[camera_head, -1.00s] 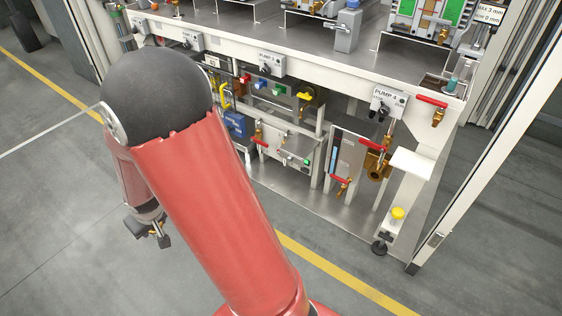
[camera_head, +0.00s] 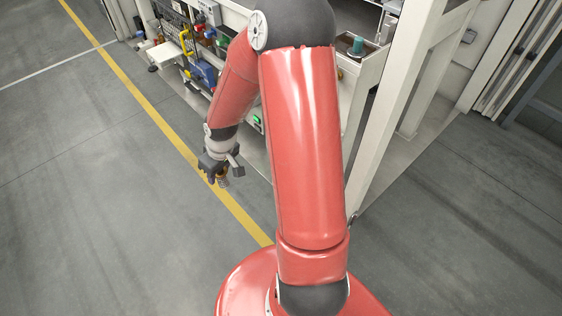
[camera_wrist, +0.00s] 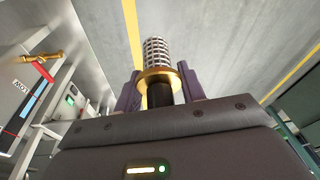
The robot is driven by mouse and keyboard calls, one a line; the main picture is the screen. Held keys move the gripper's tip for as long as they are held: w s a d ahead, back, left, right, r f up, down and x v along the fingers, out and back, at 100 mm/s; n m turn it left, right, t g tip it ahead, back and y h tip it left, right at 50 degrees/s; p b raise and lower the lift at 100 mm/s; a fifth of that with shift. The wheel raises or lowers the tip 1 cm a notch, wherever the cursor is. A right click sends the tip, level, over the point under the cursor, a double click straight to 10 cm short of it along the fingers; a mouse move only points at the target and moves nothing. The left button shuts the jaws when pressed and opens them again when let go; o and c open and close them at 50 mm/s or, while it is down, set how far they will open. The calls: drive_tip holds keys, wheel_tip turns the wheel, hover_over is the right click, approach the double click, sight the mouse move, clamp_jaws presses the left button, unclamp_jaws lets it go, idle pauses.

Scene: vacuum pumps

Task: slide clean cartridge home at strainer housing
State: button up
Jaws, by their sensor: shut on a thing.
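The cartridge (camera_wrist: 155,52) is a silver mesh cylinder with a brass flange and a dark lower part. My gripper (camera_wrist: 158,92) is shut on that dark lower part, with the mesh end pointing away from the wrist. In the head view my gripper (camera_head: 219,172) hangs low in front of the bench, above the floor near the yellow line. I cannot make out the strainer housing for certain; my arm covers much of the bench in the head view.
The steel bench (camera_head: 365,68) stands behind my arm, with a white upright post (camera_head: 398,95) at its right. In the wrist view a brass fitting (camera_wrist: 42,57) and a red handle (camera_wrist: 41,71) are at the left. The grey floor (camera_head: 100,190) at left is clear.

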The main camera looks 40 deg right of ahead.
drive_tip(key=d+f+n+g+h+b, duration=0.1)
drive_tip(key=d+f+n+h+b, duration=0.3)
drive_tip(key=d+n+h, duration=0.3)
drive_tip(key=d+f+n+g+h+b, duration=0.2)
drive_tip(key=d+f+n+h+b, duration=0.2)
drive_tip(key=d+f+n+h, duration=0.3)
drive_tip(key=d+n+h, duration=0.1)
drive_tip(key=d+n, duration=0.3)
drive_tip(key=d, duration=0.4)
drive_tip(key=shift+f+n+h+b, duration=0.2)
drive_tip(key=shift+n+h+b, duration=0.1)
drive_tip(key=shift+b, duration=0.1)
drive_tip(key=shift+a, duration=0.1)
drive_tip(key=shift+w+d, duration=0.15)
drive_tip(key=shift+d, duration=1)
drive_tip(key=shift+w+d, duration=0.1)
drive_tip(key=shift+d, duration=1)
